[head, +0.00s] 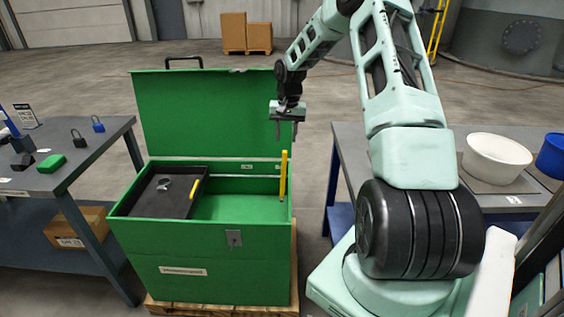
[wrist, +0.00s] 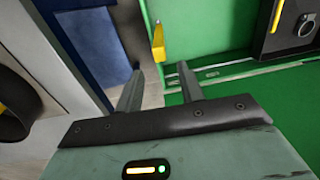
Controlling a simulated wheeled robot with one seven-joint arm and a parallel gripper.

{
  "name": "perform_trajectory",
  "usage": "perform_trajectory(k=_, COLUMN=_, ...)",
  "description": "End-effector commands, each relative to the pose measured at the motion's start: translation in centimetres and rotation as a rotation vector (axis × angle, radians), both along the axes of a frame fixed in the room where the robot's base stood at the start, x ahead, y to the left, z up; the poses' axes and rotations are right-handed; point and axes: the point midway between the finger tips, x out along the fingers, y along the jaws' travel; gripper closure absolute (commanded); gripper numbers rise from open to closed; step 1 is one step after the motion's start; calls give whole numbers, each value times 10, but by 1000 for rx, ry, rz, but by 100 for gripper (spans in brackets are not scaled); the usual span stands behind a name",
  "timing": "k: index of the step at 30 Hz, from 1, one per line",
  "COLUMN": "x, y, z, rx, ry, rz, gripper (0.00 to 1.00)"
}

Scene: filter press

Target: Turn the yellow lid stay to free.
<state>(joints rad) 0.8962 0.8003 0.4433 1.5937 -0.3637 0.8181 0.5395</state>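The yellow lid stay (head: 283,176) stands upright at the right end of the green chest (head: 210,235), whose lid (head: 205,115) is raised. In the wrist view the stay (wrist: 158,42) shows as a short yellow bar just beyond the fingertips, against the green chest wall. My gripper (head: 286,137) hangs above the stay, by the lid's right edge, with its fingers pointing down. In the wrist view my gripper (wrist: 160,69) is open, its two fingers apart with nothing between them. I see no contact with the stay.
A black tray (head: 150,204) with a grey ring-like item and a yellow-handled item fills the chest's left part. A table (head: 95,155) with padlocks stands left. A bench with a white bowl (head: 497,158) and a blue container (head: 552,155) stands right.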

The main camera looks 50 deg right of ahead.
Motion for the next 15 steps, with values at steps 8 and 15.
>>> perform_trajectory(k=8, x=2, y=3, z=-59, rx=4, ry=2, rz=1, gripper=62)
perform_trajectory(k=15, x=4, y=4, z=-98, rx=1, ry=1, rz=2, gripper=62)
